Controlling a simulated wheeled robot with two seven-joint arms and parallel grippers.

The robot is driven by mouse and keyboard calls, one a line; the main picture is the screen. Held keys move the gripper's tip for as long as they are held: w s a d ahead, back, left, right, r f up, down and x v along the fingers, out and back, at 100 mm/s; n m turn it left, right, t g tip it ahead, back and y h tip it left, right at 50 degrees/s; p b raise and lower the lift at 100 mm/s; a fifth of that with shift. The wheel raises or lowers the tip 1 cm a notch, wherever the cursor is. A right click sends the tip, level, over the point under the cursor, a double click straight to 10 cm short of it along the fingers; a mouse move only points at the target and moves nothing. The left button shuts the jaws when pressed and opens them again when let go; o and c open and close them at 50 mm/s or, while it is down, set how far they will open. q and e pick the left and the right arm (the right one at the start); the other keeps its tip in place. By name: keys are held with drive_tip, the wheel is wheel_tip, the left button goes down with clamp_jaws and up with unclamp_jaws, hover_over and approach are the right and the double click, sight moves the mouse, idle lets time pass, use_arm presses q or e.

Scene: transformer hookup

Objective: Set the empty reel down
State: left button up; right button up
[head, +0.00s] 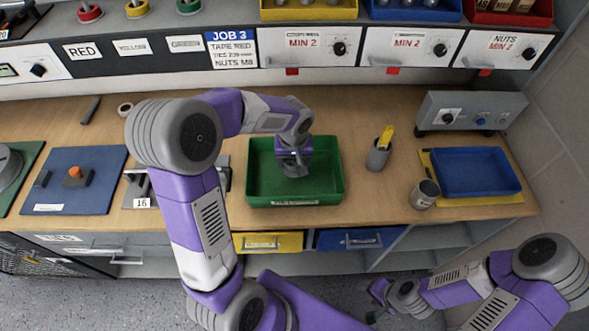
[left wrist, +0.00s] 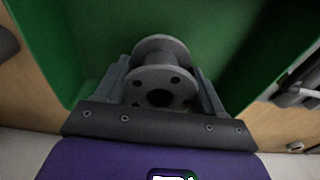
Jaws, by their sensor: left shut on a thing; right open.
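The empty reel (left wrist: 155,82) is grey, with a flanged end, holes around it and a dark centre hole. In the left wrist view it sits between the fingers of my left gripper (left wrist: 162,100), which is shut on it. In the head view my left gripper (head: 294,168) points down over the green tray (head: 263,165); the gripper and arm hide the reel there. The green tray's floor (left wrist: 85,40) shows behind the reel; I cannot tell whether the reel touches it. My right gripper (head: 378,292) is open and empty, low at the right, in front of the bench.
A cup with a yellow item (head: 378,155), a grey mug (head: 424,195) and a blue tray (head: 475,172) stand right of the green tray. A blue mat (head: 85,195) and a block marked 16 (head: 141,200) are at left. Bench wood between tray and cup is clear.

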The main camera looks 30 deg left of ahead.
sight(294, 170)
use_arm(q)
drive_tip(key=shift+f+b, duration=0.45)
drive_tip(key=shift+f, duration=1.75)
drive_tip(key=shift+f, duration=0.2)
drive_tip(key=o, duration=1.2)
drive_tip(key=shift+r, duration=0.1)
drive_tip(key=shift+r, duration=0.25)
drive_tip(key=r+p, duration=0.1)
drive_tip(key=r, duration=0.3)
drive_tip(key=r+p, duration=0.1)
drive_tip(key=r, duration=0.2)
drive_tip(key=s+r+p, duration=0.1)
drive_tip(key=r, duration=0.3)
drive_tip(key=shift+d+r, duration=0.3)
drive_tip(key=shift+d, duration=0.1)
